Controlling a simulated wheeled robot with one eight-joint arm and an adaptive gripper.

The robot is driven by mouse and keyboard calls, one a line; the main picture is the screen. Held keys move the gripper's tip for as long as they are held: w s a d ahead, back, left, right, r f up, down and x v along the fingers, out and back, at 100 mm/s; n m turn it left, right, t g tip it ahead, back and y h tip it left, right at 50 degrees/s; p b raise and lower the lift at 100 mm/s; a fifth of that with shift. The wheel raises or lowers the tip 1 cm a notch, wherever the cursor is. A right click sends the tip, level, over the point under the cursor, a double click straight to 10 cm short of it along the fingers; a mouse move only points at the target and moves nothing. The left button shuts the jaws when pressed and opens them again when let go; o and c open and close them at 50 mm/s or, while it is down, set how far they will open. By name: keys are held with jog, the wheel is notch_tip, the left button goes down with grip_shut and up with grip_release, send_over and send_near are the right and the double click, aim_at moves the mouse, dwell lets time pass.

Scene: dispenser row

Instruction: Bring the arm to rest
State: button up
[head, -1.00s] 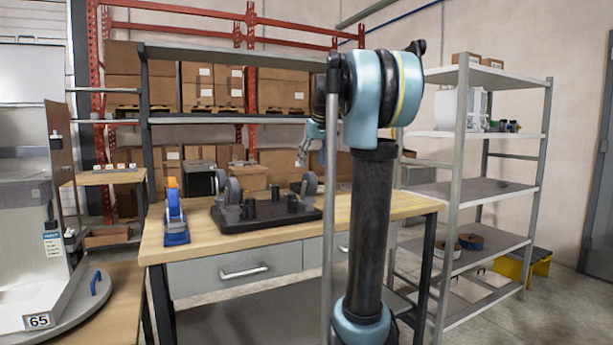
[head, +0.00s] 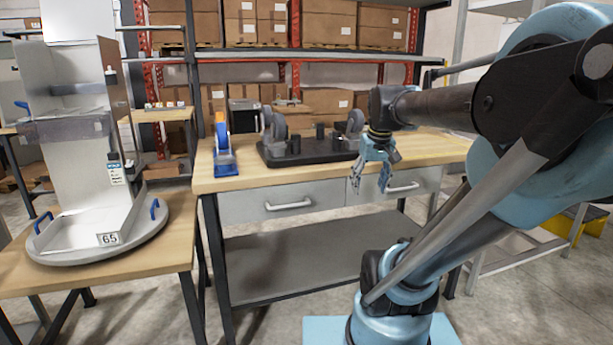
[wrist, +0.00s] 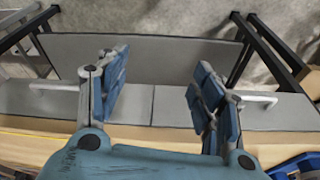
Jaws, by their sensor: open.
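My gripper (head: 369,183) hangs in front of the workbench, near the drawer fronts in the head view. Its fingers point down, and it holds nothing. In the wrist view my gripper (wrist: 160,95) has its two blue fingers well apart, with the grey bench shelf and drawer fronts seen beyond them. My arm reaches in from the right of the head view, bent at the elbow, with its forearm extending left toward the bench.
The workbench (head: 445,152) carries a blue and orange tape dispenser (head: 222,150) and a dark fixture plate (head: 300,158). A white dispenser stand numbered 65 (head: 85,225) stands on a left table. Shelving stands at right. Floor before the bench is open.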

jog(key=s+f+m, duration=0.1)
jog(key=s+f, duration=1.1)
jog(key=f, duration=0.3)
jog(key=shift+s+d+f+g, duration=0.2)
jog(key=shift+s+d+g, duration=0.05)
jog(key=shift+g, duration=0.05)
jog(key=shift+w+f, duration=0.2)
jog(key=shift+w, duration=0.3)
